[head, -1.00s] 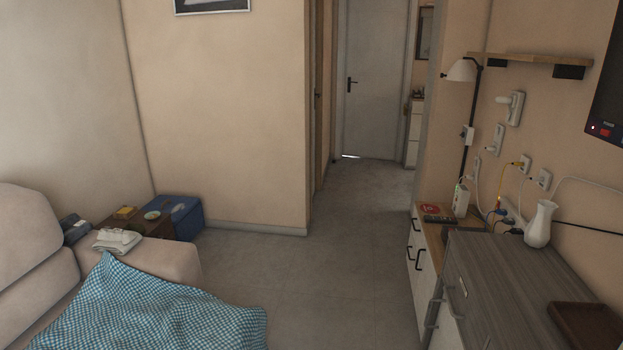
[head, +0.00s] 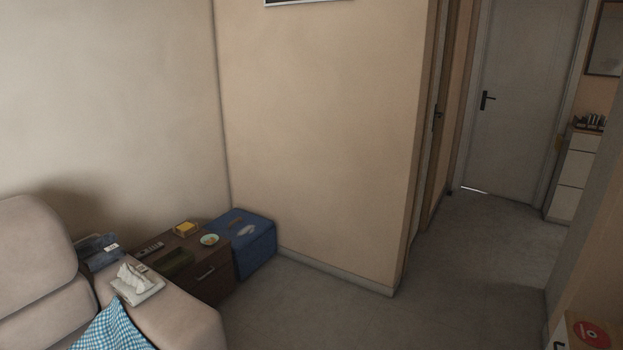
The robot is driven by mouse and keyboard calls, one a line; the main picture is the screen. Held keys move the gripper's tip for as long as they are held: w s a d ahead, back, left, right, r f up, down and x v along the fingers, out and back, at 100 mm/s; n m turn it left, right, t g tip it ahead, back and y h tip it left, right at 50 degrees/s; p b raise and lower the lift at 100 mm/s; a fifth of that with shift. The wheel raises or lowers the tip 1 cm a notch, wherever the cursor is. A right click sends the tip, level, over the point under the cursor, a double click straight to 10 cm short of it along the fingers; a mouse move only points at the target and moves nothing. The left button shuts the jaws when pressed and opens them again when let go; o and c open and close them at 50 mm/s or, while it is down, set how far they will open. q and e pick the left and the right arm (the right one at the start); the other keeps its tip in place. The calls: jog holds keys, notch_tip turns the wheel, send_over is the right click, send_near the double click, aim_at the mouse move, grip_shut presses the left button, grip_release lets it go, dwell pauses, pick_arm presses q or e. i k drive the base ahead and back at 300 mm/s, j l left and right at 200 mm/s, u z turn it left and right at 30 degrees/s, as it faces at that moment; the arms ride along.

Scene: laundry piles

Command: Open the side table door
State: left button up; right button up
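A small dark brown side table (head: 216,278) stands in the corner beyond the sofa's arm. Its front shows a light handle and looks closed; the sofa arm hides its lower left part. On its top are a yellow item (head: 187,228), a small round dish (head: 209,240) and a remote (head: 151,248). Neither of my grippers shows in the head view.
A beige sofa (head: 40,250) with a tissue pack (head: 137,282) and a blue checked cloth (head: 113,330) fills the lower left. A blue box (head: 256,250) stands right of the side table. The grey floor (head: 310,315) ahead is clear. A cabinet with a red disc (head: 590,334) is at lower right.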

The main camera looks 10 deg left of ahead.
aim_at(212, 290)
jog(key=i+l+u, duration=0.55)
jog(key=u, duration=0.15)
jog(key=i+l+u, duration=0.5)
jog(key=l+u, duration=0.2)
jog(key=l, duration=0.2)
jog(key=i+l+u, duration=0.15)
jog(key=l+u, duration=0.2)
jog(key=l, duration=0.15)
jog(key=i+l+u, duration=0.2)
jog(key=i+l, duration=0.3)
jog(key=l, duration=0.1)
